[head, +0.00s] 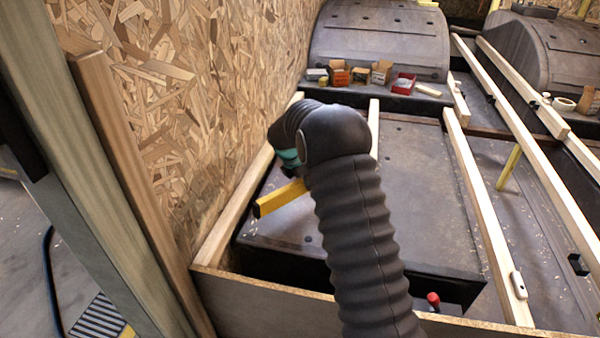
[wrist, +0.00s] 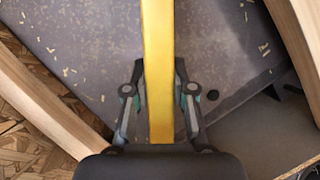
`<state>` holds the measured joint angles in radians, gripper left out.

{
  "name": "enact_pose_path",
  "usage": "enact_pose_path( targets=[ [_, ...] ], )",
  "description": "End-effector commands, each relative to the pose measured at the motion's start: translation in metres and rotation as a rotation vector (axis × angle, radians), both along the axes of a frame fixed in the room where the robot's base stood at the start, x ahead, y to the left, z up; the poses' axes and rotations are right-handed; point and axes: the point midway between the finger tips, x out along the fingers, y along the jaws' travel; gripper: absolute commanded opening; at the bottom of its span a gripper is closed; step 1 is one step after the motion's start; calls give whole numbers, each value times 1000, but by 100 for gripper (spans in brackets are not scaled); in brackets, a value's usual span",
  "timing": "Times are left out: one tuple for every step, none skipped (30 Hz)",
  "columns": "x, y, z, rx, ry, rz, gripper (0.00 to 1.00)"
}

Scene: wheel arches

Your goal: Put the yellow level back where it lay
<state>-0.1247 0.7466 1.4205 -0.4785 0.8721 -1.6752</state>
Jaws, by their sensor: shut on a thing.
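The yellow level (head: 279,198) is a long yellow bar with a dark end, seen in the head view to the left of my arm. In the wrist view the level (wrist: 158,60) runs from the top edge down between the fingers. My gripper (wrist: 159,95) is shut on it, one finger on each side. The level is over the dark, flat panel (head: 400,235) between wooden battens. I cannot tell whether it touches the panel.
Wooden battens (head: 480,210) run lengthwise over the floor. An OSB wall (head: 190,90) stands at the left. Small boxes (head: 340,75) and a red tray (head: 403,83) stand by the wheel arch (head: 380,40). A yellow bar (head: 509,167) stands at the right. A board (head: 260,300) edges the front.

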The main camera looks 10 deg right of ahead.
Motion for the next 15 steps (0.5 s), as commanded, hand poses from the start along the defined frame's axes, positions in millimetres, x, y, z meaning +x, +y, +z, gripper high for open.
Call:
enact_pose_path(
  targets=[
    [8, 1, 1, 1, -4, 75, 0],
    [12, 1, 1, 1, -3, 123, 0],
    [17, 3, 2, 1, -3, 182, 0],
    [21, 3, 2, 1, -3, 225, 0],
    [24, 4, 3, 1, -3, 265, 0],
    [29, 5, 4, 1, -4, 314, 0],
    [32, 5, 4, 1, -3, 349, 0],
    [35, 6, 5, 1, -3, 379, 0],
    [38, 7, 6, 1, -3, 417, 0],
    [40, 7, 6, 0, -2, 441, 0],
    [42, 7, 6, 1, -1, 463, 0],
    [44, 7, 7, 1, -2, 488, 0],
    [45, 8, 8, 0, -3, 503, 0],
    [47, 8, 8, 0, -3, 516, 0],
    [48, 8, 8, 1, -2, 530, 0]
  ],
)
